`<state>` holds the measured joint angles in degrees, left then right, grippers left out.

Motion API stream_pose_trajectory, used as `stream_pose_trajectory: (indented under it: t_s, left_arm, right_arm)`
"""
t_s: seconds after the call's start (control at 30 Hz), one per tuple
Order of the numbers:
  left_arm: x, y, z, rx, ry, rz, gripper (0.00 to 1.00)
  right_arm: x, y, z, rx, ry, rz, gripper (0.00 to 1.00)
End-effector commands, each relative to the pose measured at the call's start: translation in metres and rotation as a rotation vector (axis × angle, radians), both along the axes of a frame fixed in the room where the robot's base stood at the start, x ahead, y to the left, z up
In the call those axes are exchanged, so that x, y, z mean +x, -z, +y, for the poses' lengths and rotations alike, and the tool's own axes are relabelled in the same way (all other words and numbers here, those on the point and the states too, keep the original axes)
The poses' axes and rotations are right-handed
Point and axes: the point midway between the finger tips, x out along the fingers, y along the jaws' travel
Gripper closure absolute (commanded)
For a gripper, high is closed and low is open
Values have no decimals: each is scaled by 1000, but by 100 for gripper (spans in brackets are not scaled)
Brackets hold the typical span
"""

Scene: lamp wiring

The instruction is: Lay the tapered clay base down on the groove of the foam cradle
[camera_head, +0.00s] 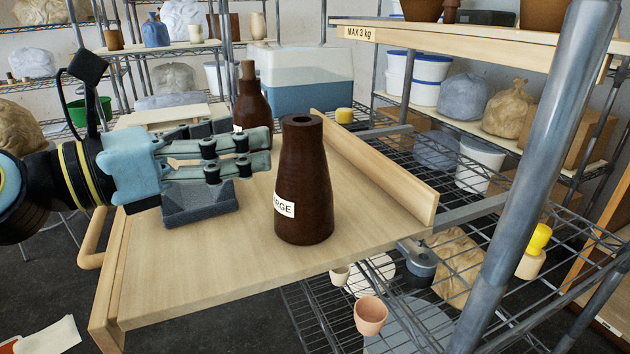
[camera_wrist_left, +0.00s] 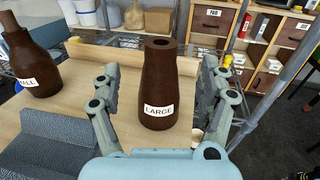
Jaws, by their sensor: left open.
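The tapered clay base (camera_head: 306,190) is dark brown and stands upright on the wooden board, narrow end up. Its label reads LARGE in the left wrist view (camera_wrist_left: 160,85). My left gripper (camera_head: 262,152) is open and level, just left of the base in the head view. In the left wrist view the base shows between its two spread fingers, and no grip is seen. The grey foam cradle (camera_head: 200,208) lies on the board below and behind my gripper, partly hidden by it. It also shows in the left wrist view (camera_wrist_left: 45,140). My right gripper is not in view.
A second brown clay base (camera_head: 253,105), its label partly hidden, stands behind my gripper. A wooden ledge (camera_head: 380,165) borders the board's right side. A metal post (camera_head: 535,170) rises at right. The board's front (camera_head: 200,285) is clear. A yellow object (camera_head: 344,115) sits farther back.

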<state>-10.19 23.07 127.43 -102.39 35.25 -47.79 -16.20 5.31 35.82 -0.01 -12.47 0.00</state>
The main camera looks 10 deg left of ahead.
Motion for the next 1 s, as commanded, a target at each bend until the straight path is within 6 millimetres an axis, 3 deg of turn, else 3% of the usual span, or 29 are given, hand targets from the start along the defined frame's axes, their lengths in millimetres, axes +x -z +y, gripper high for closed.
stream_pose_trajectory:
  t_s: [0.1, 0.23, 0.47, 0.6, 0.8, 1.0]
  left_arm:
    - [13, -4, -13, -11, 0, -1, 23]
    - [25, -2, -23, -9, -2, -1, 23]
    - [37, -2, -34, -10, 0, 1, 23]
    - [53, -1, -50, -14, 0, 2, 23]
    - [68, 1, -64, -9, 0, 2, 23]
    - [69, 2, -65, -6, 0, 2, 23]
  right_arm:
    - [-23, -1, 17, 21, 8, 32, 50]
    - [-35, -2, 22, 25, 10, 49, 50]
    - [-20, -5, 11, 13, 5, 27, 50]
    - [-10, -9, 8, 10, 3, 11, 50]
    - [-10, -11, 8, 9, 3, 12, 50]
    - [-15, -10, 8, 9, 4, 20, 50]
